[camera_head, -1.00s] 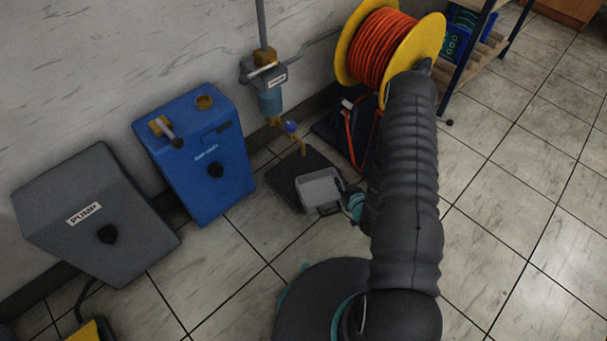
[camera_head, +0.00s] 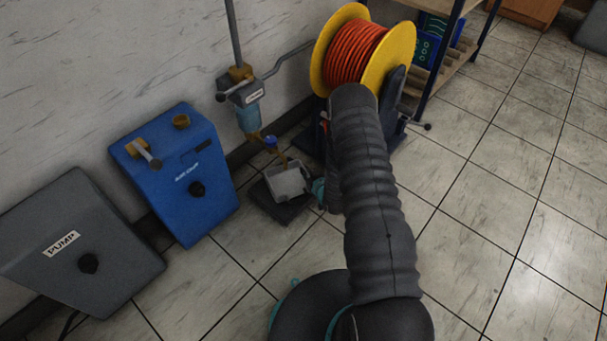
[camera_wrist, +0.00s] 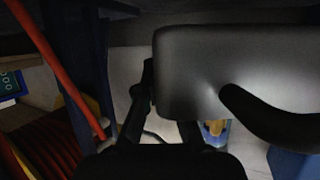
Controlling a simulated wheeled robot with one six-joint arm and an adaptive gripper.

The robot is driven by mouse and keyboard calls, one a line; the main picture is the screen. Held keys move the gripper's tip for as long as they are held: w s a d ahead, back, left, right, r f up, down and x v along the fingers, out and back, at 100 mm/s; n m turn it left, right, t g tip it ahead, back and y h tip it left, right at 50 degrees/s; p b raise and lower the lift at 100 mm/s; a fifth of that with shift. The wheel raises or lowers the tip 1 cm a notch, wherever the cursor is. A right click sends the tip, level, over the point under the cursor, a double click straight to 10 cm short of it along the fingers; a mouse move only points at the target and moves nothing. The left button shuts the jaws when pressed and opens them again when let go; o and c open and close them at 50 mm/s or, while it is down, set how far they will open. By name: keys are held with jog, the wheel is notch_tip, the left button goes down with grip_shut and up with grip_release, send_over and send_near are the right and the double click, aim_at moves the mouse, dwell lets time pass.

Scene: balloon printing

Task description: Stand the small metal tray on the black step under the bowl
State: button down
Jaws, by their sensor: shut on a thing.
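The small grey metal tray (camera_head: 288,180) is held over the black step (camera_head: 268,203), covering its back and middle. I cannot tell whether it touches the step. The blue bowl (camera_head: 248,118) hangs on the wall unit, up and left of the tray in the head view, with a blue and yellow fitting beneath. In the wrist view the tray (camera_wrist: 230,65) fills the upper right, and part of the bowl (camera_wrist: 222,138) shows below it. My gripper (camera_wrist: 165,115) is shut on the tray; its exact grip is partly hidden.
A blue unit (camera_head: 185,175) and a grey pump box (camera_head: 75,240) stand left along the wall. A yellow reel with orange hose (camera_head: 358,52) stands behind my arm, by a shelf rack (camera_head: 445,60). Floor on the right is clear.

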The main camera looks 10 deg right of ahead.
jog(key=shift+w+a, duration=0.15)
jog(key=shift+w, duration=0.45)
jog(key=shift+w+a, duration=0.15)
jog(key=shift+w, duration=0.4)
jog(key=shift+f, duration=1.75)
jog(key=shift+f+b, duration=0.15)
jog(key=shift+b, duration=0.25)
jog(key=c, duration=1.3)
grip_release()
